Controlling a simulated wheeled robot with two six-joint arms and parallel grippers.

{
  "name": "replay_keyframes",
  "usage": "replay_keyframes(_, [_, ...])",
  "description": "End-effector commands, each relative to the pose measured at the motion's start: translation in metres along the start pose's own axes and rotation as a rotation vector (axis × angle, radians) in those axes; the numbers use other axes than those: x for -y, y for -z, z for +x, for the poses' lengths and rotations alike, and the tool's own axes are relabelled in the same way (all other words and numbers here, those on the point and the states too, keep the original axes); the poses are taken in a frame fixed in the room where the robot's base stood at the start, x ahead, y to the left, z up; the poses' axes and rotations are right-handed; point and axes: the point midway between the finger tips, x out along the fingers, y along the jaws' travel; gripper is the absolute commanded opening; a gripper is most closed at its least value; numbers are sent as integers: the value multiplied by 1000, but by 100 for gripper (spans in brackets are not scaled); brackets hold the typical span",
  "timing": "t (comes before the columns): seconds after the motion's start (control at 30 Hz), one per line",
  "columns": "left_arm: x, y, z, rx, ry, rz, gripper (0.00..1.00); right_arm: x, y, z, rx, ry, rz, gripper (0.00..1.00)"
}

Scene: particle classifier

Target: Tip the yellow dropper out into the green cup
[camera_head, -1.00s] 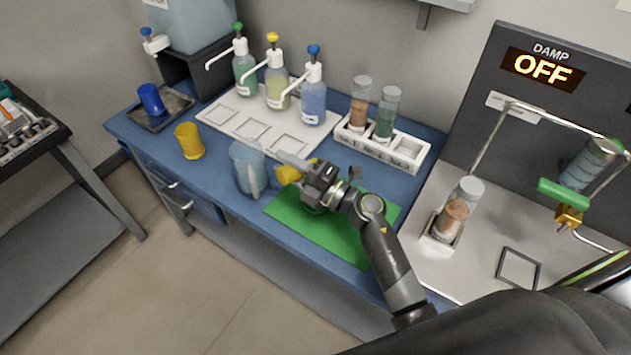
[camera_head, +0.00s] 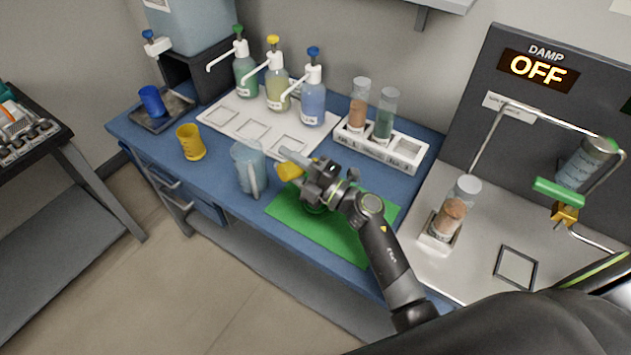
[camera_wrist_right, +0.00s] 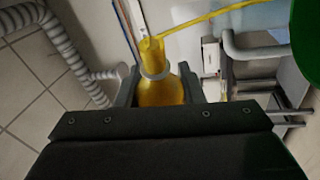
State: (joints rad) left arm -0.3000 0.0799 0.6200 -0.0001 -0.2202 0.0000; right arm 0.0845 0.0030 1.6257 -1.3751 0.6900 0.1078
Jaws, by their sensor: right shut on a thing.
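My right gripper (camera_head: 303,175) is shut on the yellow dropper (camera_head: 287,171) above the front of the bench. In the right wrist view the dropper's yellow body (camera_wrist_right: 162,92), with a pale ring round its neck, sits between the two fingers (camera_wrist_right: 160,88). The green cup is mostly hidden under my gripper in the head view; only a bit of green rim (camera_head: 314,208) shows there on the green mat (camera_head: 345,228). A green surface (camera_wrist_right: 307,40) fills the upper right of the right wrist view; I cannot tell whether it is the cup. My left gripper is out of view.
A clear jug (camera_head: 249,168) stands just left of my gripper. A yellow cup (camera_head: 190,142) and a blue cup (camera_head: 152,101) are farther left. Pump bottles (camera_head: 312,98) and a white tube rack (camera_head: 407,152) stand behind. A metal stand (camera_head: 505,103) is at right.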

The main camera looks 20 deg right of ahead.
Motion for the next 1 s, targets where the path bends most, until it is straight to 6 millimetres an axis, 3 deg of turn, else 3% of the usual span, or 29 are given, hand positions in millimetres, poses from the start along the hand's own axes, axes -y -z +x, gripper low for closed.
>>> replay_keyframes(1.0, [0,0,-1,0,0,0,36,-2,-4,2,6,-17,42,13])
